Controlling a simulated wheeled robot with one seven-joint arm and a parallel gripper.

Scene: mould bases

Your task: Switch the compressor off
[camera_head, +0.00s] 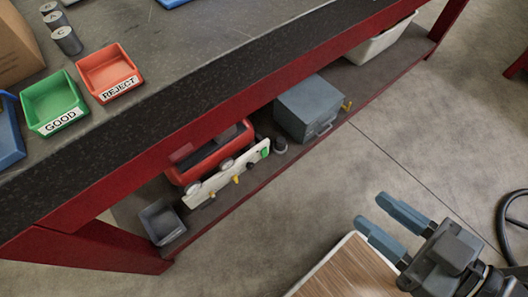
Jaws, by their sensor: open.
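The compressor (208,156) is a red unit on the lower shelf under the workbench. A white panel (226,178) runs along its front, with yellow fittings below and a small green switch (264,153) at its right end. I cannot tell the switch position at this size. Part of the compressor's top is hidden by the bench edge. My gripper (373,212) is at the lower right, open and empty. It is over the floor, well apart from the compressor, with its blue-grey fingers pointing left.
A grey metal box (309,107) and a small dark cylinder (280,145) are right of the compressor. A grey bin (161,221) is to its left. The shelf lies under the bench's red front rail (190,132). A hose (503,225) lies on the floor at right. Floor before the shelf is clear.

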